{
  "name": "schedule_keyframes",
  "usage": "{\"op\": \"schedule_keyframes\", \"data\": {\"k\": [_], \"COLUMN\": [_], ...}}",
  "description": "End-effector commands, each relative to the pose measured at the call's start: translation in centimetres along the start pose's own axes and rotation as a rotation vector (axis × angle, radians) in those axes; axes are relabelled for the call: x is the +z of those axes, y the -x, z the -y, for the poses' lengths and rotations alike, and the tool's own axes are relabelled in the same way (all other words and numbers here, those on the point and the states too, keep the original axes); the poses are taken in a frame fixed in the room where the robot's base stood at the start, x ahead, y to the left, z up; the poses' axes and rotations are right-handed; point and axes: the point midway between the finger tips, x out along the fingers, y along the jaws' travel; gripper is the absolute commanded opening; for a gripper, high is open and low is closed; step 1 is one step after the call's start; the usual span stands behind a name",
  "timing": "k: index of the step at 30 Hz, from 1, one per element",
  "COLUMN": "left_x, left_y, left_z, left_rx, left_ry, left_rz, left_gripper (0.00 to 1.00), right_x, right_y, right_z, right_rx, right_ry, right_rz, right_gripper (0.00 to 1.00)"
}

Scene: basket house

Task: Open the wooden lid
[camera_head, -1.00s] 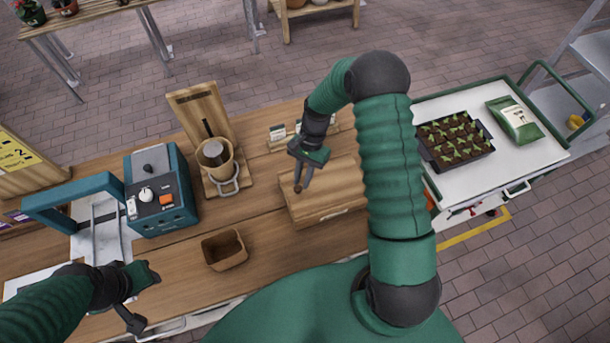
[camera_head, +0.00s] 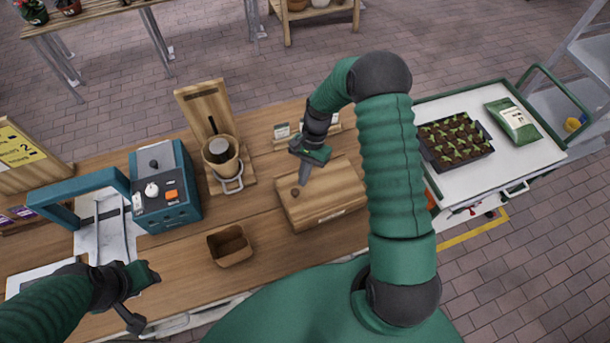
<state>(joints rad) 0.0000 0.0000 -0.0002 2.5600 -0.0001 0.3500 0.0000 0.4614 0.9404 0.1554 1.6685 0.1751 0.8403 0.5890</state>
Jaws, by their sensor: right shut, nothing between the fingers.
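A wooden box with a wooden lid (camera_head: 335,190) lies on the wooden table, and the lid is down on it. A small round brown knob (camera_head: 295,192) sits near the lid's left end. My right gripper (camera_head: 302,182) points down over the left part of the lid, just right of the knob. Its fingers are together and empty; whether the tips touch the lid I cannot tell. My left gripper (camera_head: 150,297) is at the lower left near the table's front edge, with its fingers spread apart and nothing between them.
A small open brown box (camera_head: 230,246) stands left of the lidded box. A wooden stand with a cup (camera_head: 220,150) and a teal machine (camera_head: 165,190) are further left. Small cards (camera_head: 282,131) stand behind the box. A white cart (camera_head: 470,180) with a seedling tray stands at the right.

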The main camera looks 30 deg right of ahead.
Motion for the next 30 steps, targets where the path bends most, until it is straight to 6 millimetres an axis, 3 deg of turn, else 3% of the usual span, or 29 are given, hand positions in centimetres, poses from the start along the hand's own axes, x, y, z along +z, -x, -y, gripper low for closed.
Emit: {"op": "schedule_keyframes", "data": {"k": [10,20,30], "left_x": [0.01,0.01,0.05], "left_y": [-0.01,-0.01,-0.2], "left_z": [-0.01,-0.02,0.0], "left_rx": [0.0,0.0,0.0], "left_ry": [0.0,-0.001,0.0], "left_rz": [0.0,0.0,0.0], "left_gripper": [0.36,0.36,0.36], "right_x": [-0.78,-0.21,-0.53], "right_y": [0.06,0.0,0.36], "right_z": [-0.43,-0.11,-0.23], "right_rx": [-0.003,-0.001,-0.002], "right_ry": [-0.002,-0.001,-0.002], "right_rz": [0.007,0.001,0.003], "right_gripper": [0.02,0.44,0.44]}}
